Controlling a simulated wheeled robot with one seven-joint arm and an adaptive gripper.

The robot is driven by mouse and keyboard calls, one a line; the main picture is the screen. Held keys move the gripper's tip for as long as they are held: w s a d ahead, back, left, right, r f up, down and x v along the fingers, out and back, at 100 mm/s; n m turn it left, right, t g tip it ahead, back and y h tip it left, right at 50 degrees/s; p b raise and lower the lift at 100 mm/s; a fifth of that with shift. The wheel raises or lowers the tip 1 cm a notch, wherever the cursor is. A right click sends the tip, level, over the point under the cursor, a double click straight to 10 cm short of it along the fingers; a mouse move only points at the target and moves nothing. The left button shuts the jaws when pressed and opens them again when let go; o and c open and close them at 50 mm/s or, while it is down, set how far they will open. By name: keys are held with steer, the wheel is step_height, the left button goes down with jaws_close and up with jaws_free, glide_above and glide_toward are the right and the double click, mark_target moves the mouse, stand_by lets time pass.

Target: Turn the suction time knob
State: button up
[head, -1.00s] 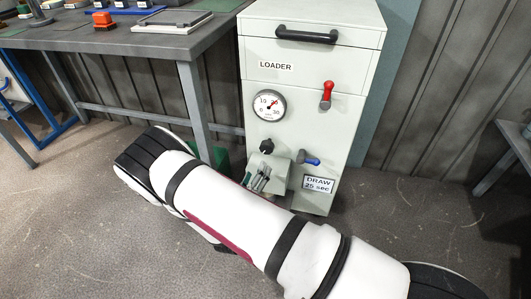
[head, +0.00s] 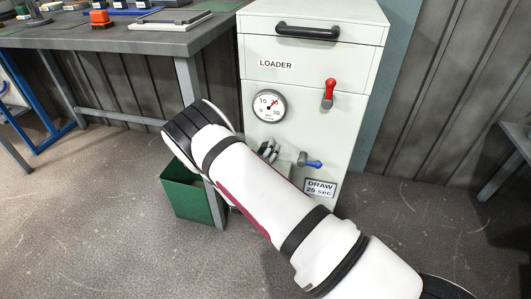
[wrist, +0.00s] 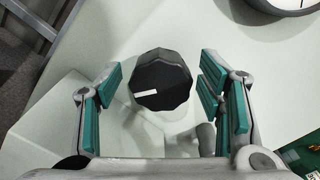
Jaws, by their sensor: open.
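The black faceted knob (wrist: 162,80) is on the pale front of the loader cabinet (head: 310,65). Its white pointer line points left in the wrist view. My gripper (wrist: 163,73) is open, with one green-padded finger on each side of the knob and gaps showing on both sides. I cannot tell how deep the fingertips reach along the knob. The dial's red needle points up and right.
A sign (head: 320,189) reads "DRAW 25 sec". A green bin (head: 187,193) and a workbench (head: 130,40) stand to the left.

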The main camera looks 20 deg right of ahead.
steer(key=shift+w+d, duration=0.15)
steer(key=shift+c, duration=0.2)
steer(key=c, duration=1.1)
steer(key=m+p, duration=0.2)
steer(key=m, duration=0.2)
steer(key=shift+r+m, duration=0.1)
steer(key=shift+m, duration=0.3)
steer(key=shift+d+m+p, duration=0.1)
steer(key=shift+m+p, duration=0.8)
steer(key=shift+m, duration=1.6)
